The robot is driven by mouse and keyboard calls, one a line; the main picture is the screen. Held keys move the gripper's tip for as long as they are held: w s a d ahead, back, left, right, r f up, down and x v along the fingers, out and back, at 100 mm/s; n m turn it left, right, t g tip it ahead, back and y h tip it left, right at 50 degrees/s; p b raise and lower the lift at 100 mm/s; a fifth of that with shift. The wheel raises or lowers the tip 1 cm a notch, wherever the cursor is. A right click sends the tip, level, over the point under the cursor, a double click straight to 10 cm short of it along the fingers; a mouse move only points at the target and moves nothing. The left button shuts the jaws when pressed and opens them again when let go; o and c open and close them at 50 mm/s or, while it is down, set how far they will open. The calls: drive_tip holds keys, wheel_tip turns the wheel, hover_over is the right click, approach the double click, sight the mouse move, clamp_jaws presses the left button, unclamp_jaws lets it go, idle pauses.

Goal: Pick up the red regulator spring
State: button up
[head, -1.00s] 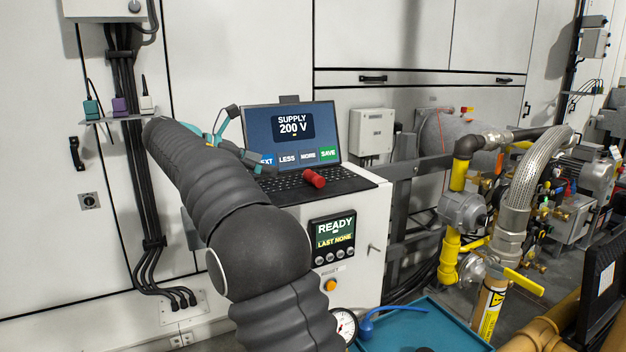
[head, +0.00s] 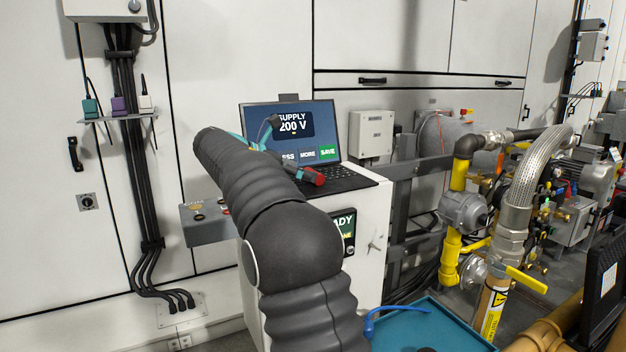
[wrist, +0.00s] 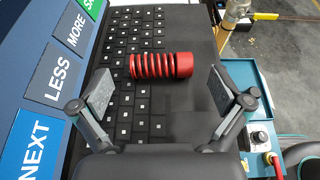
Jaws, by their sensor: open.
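The red regulator spring (wrist: 161,66) lies on its side across the laptop keyboard (wrist: 146,125), with coils to the left and a solid red end to the right in the wrist view. In the head view the spring (head: 316,177) shows at the front right of the keyboard, partly hidden by my gripper. My gripper (wrist: 168,92) is open and empty. Its two fingers stand apart at left and right, with the spring a little ahead of and between their tips. In the head view my gripper (head: 292,160) is over the laptop, close to the spring.
The laptop screen (head: 289,124) stands upright behind the keyboard, close to my gripper's left finger. The laptop sits on a white cabinet (head: 372,235). A teal tray (head: 430,320) is at the lower right. A grey button box (head: 208,224) juts out at left.

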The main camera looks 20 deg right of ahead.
drive_tip(key=x, duration=0.3)
drive_tip(key=shift+d, duration=0.2)
drive_tip(key=c, duration=1.2)
drive_tip(key=shift+r, duration=0.1)
drive_tip(key=shift+r, duration=0.6)
wheel_tip(320, 180, up, 3)
drive_tip(key=shift+s+r+p, duration=0.1)
drive_tip(key=shift+p, duration=0.5)
drive_tip(key=s+d+r, duration=0.2)
drive_tip(key=s, duration=0.1)
drive_tip(key=s+d+r, duration=0.2)
drive_tip(key=s, duration=0.1)
drive_tip(key=s+d+r, duration=0.1)
drive_tip(key=s+r, duration=0.1)
drive_tip(key=s, duration=0.2)
drive_tip(key=shift+d+r, duration=0.2)
drive_tip(key=shift+d, duration=0.2)
